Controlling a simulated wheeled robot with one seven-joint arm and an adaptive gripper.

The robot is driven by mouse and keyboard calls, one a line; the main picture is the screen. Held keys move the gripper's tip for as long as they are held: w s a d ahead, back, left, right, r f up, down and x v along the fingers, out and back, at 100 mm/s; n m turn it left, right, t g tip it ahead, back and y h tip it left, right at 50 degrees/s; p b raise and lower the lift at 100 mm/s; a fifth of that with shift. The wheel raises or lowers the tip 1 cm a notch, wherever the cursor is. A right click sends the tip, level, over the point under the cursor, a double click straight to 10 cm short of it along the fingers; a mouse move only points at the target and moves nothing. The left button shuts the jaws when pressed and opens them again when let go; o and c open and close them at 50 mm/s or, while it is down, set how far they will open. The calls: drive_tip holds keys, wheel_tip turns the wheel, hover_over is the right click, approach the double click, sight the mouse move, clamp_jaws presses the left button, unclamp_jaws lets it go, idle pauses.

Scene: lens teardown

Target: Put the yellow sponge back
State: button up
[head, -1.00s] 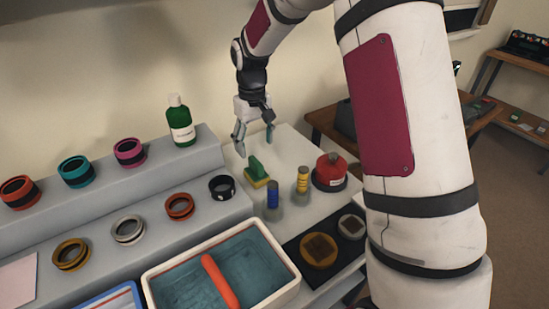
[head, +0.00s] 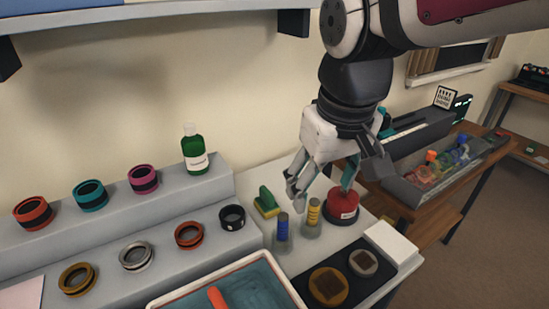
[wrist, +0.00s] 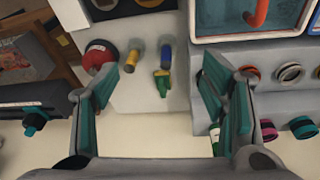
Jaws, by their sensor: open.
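The yellow sponge (head: 266,209) lies on the pale bench top beside the grey step, with a green upper part (head: 267,196) standing on it. In the wrist view the sponge (wrist: 163,73) shows between the spread fingers, farther off along the bench, with its green part towards me. My gripper (head: 318,186) is open and empty, pointing down.
Blue (head: 283,227) and yellow (head: 313,214) upright items stand close to the sponge. A red pot (head: 342,204) stands right of them. A green bottle (head: 195,150) and several lens rings (head: 90,195) occupy the grey steps. A tray (head: 182,296) of blue-green contents is in front.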

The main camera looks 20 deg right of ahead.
drive_tip(key=s+f, duration=0.1)
drive_tip(key=s, duration=0.7)
drive_tip(key=shift+s+a+f+t, duration=0.15)
drive_tip(key=shift+s+f+t, duration=0.2)
drive_tip(key=shift+t, duration=0.05)
drive_tip(key=shift+t, duration=0.5)
wheel_tip(320, 180, up, 5)
drive_tip(key=p, duration=0.3)
drive_tip(key=shift+s+f+p, duration=0.1)
drive_tip(key=shift+f+p, duration=0.1)
drive_tip(key=shift+p, duration=0.1)
